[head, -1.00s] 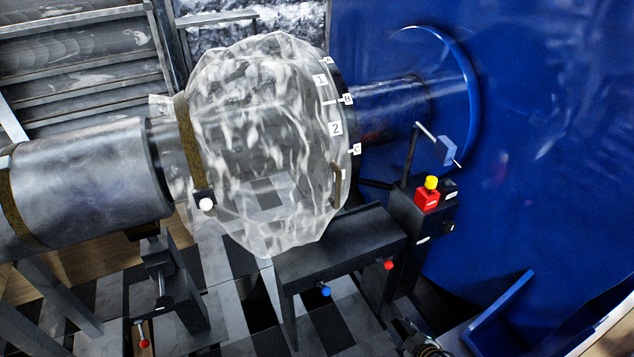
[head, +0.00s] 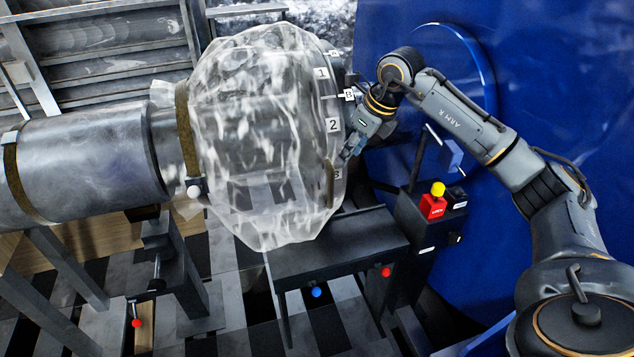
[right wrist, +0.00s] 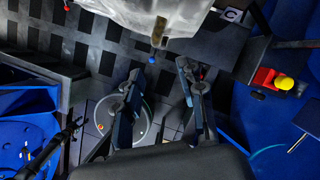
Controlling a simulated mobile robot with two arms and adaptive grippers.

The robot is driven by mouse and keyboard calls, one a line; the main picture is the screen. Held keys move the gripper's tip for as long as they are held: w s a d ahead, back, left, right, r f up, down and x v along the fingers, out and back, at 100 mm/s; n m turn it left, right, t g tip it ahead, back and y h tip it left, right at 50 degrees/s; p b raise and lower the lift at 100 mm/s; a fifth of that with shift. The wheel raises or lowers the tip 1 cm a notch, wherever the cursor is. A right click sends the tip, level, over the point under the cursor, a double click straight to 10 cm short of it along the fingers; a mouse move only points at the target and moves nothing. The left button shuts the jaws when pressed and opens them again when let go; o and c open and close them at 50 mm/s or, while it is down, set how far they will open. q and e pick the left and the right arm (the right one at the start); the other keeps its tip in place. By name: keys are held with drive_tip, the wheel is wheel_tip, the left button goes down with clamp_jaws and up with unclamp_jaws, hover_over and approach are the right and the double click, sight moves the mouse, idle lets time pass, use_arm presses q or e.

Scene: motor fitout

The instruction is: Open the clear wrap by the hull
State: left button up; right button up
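The clear wrap (head: 255,130) is a crinkled, see-through cover bulging around a flanged metal part, closed over it. A brown band (head: 187,140) rings its left end, with a white knob (head: 194,191) beside it. On the hull side is a ring with numbered labels (head: 333,125) and a short brown strip (head: 329,185). A brown strip also shows on the wrap in the right wrist view (right wrist: 160,27). The blue hull (head: 540,80) fills the right side. My right gripper (right wrist: 159,68) is open and empty, close to the wrap's hull-side rim. My left gripper is out of view.
A dark bench (head: 340,245) with a blue knob (head: 316,291) and a red knob (head: 386,272) stands below the wrap. A dark post carries a red box with a yellow button (head: 438,188). A grey cylinder (head: 85,165) lies at left on a stand.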

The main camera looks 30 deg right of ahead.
drive_tip(key=p+x, duration=0.1)
drive_tip(key=x, duration=0.4)
drive_tip(key=p, duration=0.2)
hover_over(330, 203)
drive_tip(key=f, duration=0.6)
drive_tip(key=shift+w+d+f, duration=0.2)
drive_tip(key=shift+d+f, duration=0.15)
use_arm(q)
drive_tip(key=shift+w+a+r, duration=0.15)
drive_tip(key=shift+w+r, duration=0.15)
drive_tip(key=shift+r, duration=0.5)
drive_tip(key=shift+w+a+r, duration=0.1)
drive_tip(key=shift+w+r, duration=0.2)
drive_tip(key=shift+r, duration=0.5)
use_arm(e)
drive_tip(key=shift+w+f, duration=0.2)
drive_tip(key=shift+f, duration=0.35)
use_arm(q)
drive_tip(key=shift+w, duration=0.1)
use_arm(e)
clamp_jaws()
